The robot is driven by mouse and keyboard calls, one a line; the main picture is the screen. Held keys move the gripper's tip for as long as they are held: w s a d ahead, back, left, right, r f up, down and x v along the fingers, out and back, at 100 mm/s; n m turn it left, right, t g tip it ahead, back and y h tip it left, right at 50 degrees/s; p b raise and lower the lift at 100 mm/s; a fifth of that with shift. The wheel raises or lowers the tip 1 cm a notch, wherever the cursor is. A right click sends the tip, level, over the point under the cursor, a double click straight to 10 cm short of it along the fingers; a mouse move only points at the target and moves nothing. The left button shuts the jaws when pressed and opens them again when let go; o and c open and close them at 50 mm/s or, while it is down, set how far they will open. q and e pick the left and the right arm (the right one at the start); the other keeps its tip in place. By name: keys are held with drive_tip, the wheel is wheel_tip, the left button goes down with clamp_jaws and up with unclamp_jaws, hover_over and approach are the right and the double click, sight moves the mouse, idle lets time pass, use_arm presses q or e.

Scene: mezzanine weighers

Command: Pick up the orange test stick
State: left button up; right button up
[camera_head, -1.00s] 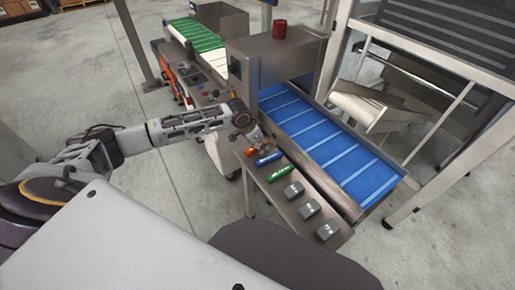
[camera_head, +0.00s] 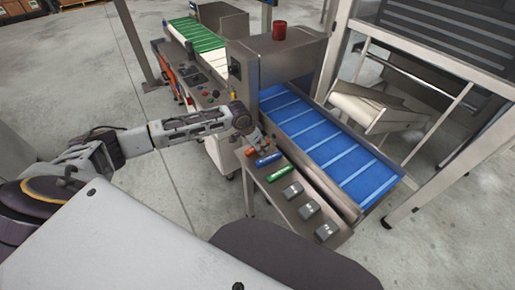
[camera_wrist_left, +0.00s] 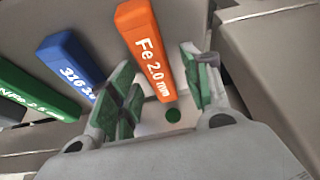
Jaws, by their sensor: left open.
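The orange test stick (camera_wrist_left: 144,45), marked "Fe 2.0 mm", shows in the left wrist view, its near end between the open green-padded fingers of my left gripper (camera_wrist_left: 165,95). I cannot tell whether the fingers touch it. In the head view, a small part of the orange stick (camera_head: 250,152) shows on the steel shelf (camera_head: 318,225), below my left gripper (camera_head: 260,146). A blue stick (camera_head: 268,159) and a green stick (camera_head: 279,173) lie beside it on the shelf. The blue stick (camera_wrist_left: 70,62) is just left of the fingers in the wrist view. My right gripper is not seen.
Several grey blocks (camera_head: 308,210) sit farther along the shelf. A blue conveyor belt (camera_head: 325,140) runs behind it, under a steel housing (camera_head: 275,58) with a red cylinder (camera_head: 279,30) on top. The floor in front is clear.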

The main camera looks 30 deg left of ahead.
use_arm(q)
drive_tip(key=shift+c, duration=0.2)
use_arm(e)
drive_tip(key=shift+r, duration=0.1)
use_arm(q)
drive_tip(key=shift+f, duration=0.1)
clamp_jaws()
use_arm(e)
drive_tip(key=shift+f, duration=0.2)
use_arm(q)
drive_tip(key=shift+b, duration=0.45)
drive_tip(key=shift+r, duration=0.35)
wheel_tip(320, 180, up, 10)
drive_tip(key=p, duration=0.1)
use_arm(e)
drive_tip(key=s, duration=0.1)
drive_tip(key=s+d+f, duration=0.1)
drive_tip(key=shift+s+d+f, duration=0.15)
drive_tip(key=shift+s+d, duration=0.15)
